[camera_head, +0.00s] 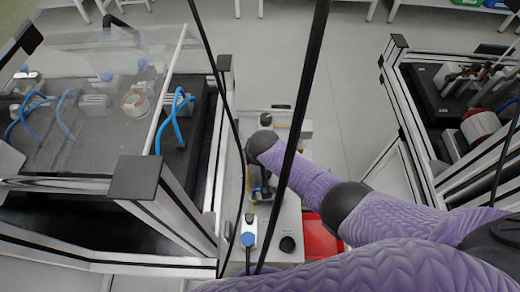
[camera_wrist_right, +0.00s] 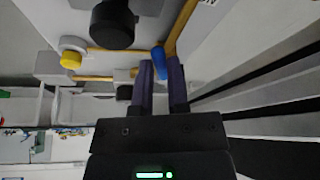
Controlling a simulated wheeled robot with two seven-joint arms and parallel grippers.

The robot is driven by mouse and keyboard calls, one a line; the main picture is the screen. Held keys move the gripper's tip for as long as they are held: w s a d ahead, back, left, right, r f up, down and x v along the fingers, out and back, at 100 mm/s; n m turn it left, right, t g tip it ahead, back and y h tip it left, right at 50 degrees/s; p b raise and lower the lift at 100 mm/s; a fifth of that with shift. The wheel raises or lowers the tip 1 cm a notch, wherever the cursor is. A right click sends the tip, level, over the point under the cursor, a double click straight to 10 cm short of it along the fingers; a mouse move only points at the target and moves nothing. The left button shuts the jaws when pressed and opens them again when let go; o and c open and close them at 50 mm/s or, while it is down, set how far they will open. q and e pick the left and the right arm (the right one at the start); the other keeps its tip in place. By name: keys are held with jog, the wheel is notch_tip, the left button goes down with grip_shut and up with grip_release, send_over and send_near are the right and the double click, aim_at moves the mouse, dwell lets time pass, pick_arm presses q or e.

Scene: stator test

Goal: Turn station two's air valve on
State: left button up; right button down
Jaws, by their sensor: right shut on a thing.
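In the right wrist view a blue valve handle (camera_wrist_right: 159,64) sits at a yellow pipe (camera_wrist_right: 182,25). My right gripper (camera_wrist_right: 160,68) is shut on this blue handle, with a dark finger on each side of it. The handle's lower end is between the fingers and partly hidden. In the head view my purple right arm reaches in from the right, and the right gripper (camera_head: 260,190) is low beside the grey station housing; the handle is hidden or too small to tell there. My left gripper is not in view.
Near the handle are a black round part (camera_wrist_right: 112,24) and a yellow knob (camera_wrist_right: 72,57). In the head view a blue-topped fitting (camera_head: 248,239), a black knob (camera_head: 287,244) and a red bin (camera_head: 320,243) lie close by. Framed benches stand left and right, with clear floor (camera_head: 300,60) behind.

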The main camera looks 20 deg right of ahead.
jog(key=shift+a+m+h, duration=0.5)
jog(key=shift+a+m, duration=0.05)
jog(key=shift+m, duration=0.55)
jog(key=shift+w+a+m+h, duration=0.15)
jog(key=shift+a+m+h, duration=0.2)
jog(key=shift+m, duration=0.55)
jog(key=c, duration=0.6)
grip_release()
jog(key=p+v, duration=0.7)
jog(key=v, duration=0.3)
jog(key=shift+w, duration=0.15)
